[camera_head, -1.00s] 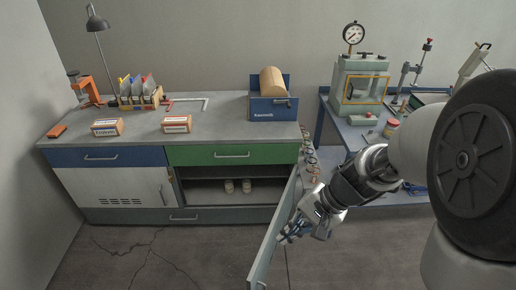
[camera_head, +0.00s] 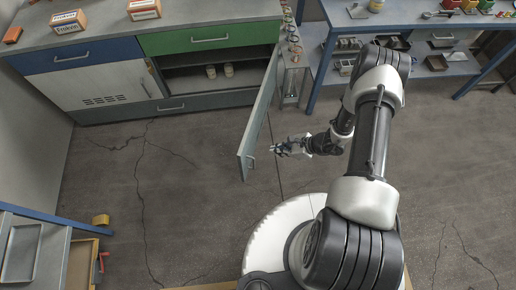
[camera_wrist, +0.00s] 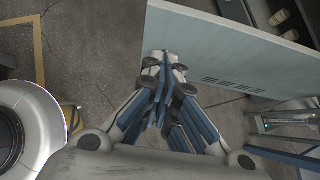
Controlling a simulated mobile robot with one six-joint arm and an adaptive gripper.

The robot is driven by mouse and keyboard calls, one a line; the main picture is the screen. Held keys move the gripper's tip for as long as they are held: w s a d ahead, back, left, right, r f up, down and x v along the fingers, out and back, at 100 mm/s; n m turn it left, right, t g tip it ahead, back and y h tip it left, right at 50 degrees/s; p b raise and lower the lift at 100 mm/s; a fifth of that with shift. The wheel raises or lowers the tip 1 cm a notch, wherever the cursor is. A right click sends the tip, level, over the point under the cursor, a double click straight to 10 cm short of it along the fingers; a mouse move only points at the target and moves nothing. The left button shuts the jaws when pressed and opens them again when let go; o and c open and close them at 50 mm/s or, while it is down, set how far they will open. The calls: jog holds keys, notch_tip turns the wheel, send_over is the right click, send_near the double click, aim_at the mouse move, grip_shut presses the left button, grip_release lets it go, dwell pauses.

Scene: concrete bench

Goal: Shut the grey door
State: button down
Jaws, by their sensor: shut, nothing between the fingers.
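The grey door (camera_head: 258,121) of the bench cabinet stands wide open, swung out from the right end of the opening. Its free end, with a small handle (camera_head: 250,162), is toward the front. My gripper (camera_head: 276,149) is just right of the door, on its outer, handle side, near the free end. In the wrist view the door (camera_wrist: 225,48) fills the upper right as a pale panel with vent slots, and my gripper's closed fingertips (camera_wrist: 167,64) are at its edge area. They hold nothing. I cannot tell whether they touch the door.
The open compartment (camera_head: 190,83) holds two small jars. A blue-framed table (camera_head: 470,78) stands to the right of the bench. The floor left of the door is clear.

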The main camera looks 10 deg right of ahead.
jog(key=b, duration=0.3)
send_near(243, 153)
notch_tip(243, 153, down, 4)
jog(key=d, duration=0.1)
jog(key=a, duration=0.1)
jog(key=w+a, duration=0.1)
jog(key=a, duration=0.1)
jog(key=shift+w+a+r+b, duration=0.1)
jog(key=shift+w+a+b, duration=0.2)
jog(key=shift+w+b, duration=0.05)
